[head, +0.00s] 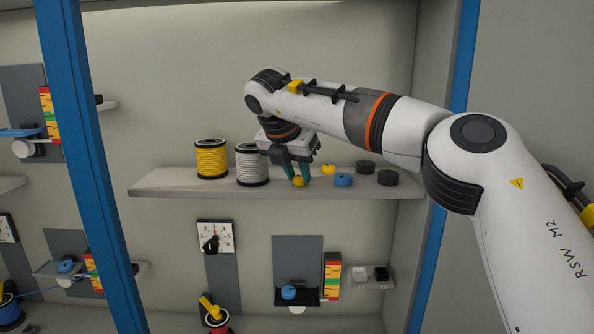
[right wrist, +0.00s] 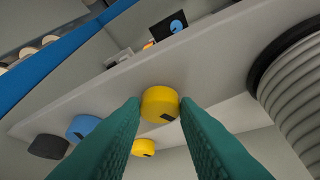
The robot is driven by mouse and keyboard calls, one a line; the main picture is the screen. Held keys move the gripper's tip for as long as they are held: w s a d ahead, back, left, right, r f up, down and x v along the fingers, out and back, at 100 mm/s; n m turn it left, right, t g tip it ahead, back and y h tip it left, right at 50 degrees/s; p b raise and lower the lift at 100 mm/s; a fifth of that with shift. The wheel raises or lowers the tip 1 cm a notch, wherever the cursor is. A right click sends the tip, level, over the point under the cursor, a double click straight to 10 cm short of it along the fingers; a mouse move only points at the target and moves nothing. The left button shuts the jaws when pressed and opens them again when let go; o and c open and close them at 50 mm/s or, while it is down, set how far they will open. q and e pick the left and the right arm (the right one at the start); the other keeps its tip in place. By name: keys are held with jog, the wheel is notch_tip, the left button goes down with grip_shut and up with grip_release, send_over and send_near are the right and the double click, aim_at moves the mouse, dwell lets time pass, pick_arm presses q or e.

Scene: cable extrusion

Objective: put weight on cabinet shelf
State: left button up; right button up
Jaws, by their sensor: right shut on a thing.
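A yellow weight (head: 298,181) is at the front edge of the grey cabinet shelf (head: 160,190), between the fingers of my right gripper (head: 297,176). In the right wrist view the yellow weight (right wrist: 160,104) sits between the green fingertips (right wrist: 160,112), and the gripper is shut on it. It appears to be on or just above the shelf; I cannot tell which. A second yellow weight (head: 328,169) stands behind to the right, and it also shows in the right wrist view (right wrist: 143,147). My left gripper is not in view.
A blue weight (head: 343,180) and black weights (head: 387,178) (head: 365,167) stand to the right on the shelf. A grey spool (head: 251,165) stands close to the left of my gripper, with a yellow spool (head: 211,159) beyond it. Blue posts (head: 95,160) frame the cabinet. The shelf's left end is clear.

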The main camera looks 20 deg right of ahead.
jog(key=o, duration=0.9)
jog(key=shift+d+f, duration=0.1)
jog(key=shift+d, duration=0.05)
jog(key=b+v, duration=0.1)
jog(key=v, duration=1.1)
